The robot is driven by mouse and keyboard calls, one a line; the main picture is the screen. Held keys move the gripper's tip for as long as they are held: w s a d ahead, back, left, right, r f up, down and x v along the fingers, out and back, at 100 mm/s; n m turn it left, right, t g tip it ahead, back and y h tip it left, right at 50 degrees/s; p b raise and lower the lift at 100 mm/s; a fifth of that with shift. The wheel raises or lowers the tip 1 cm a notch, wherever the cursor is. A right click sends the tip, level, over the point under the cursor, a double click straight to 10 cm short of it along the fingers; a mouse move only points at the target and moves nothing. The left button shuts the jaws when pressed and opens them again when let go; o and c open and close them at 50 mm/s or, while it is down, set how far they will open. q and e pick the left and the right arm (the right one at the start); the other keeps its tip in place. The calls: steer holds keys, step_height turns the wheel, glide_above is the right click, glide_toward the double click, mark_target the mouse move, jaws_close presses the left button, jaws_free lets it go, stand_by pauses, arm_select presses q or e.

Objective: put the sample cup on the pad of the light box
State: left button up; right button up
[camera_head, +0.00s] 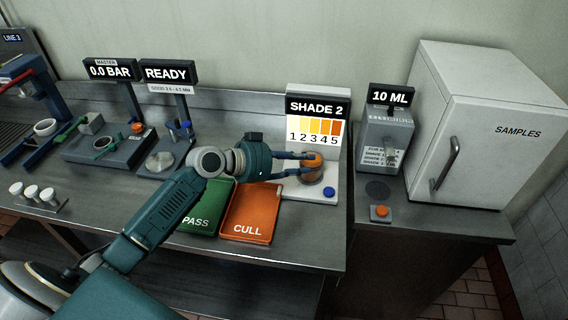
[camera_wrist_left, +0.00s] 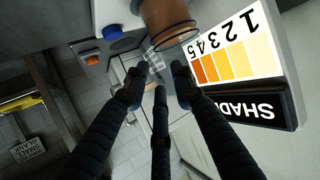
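The sample cup (camera_head: 314,163), clear with an amber-orange filling, is at the light box (camera_head: 318,104), in front of its "SHADE 2" display and over the round pad on its white base. It looks upright and seems to stand on the pad, though I cannot see the contact clearly. My left gripper (camera_head: 308,163) reaches in from the left with its fingers spread beside the cup. In the left wrist view the cup (camera_wrist_left: 168,18) is at the top edge, just beyond the parted fingertips (camera_wrist_left: 158,84). My right gripper is not in view.
A blue button (camera_head: 328,192) is on the light box base. The green PASS tray (camera_head: 206,205) and orange CULL tray (camera_head: 250,210) lie in front. The 10 ML dispenser (camera_head: 385,142) and white SAMPLES cabinet (camera_head: 490,120) stand to the right. Gauge fixtures (camera_head: 110,140) stand left.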

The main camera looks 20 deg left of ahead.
arm_select(q)
steer(key=b+v, duration=0.1)
steer(key=v, duration=0.6)
steer(key=shift+s+b, duration=0.25)
steer(key=shift+b, duration=0.1)
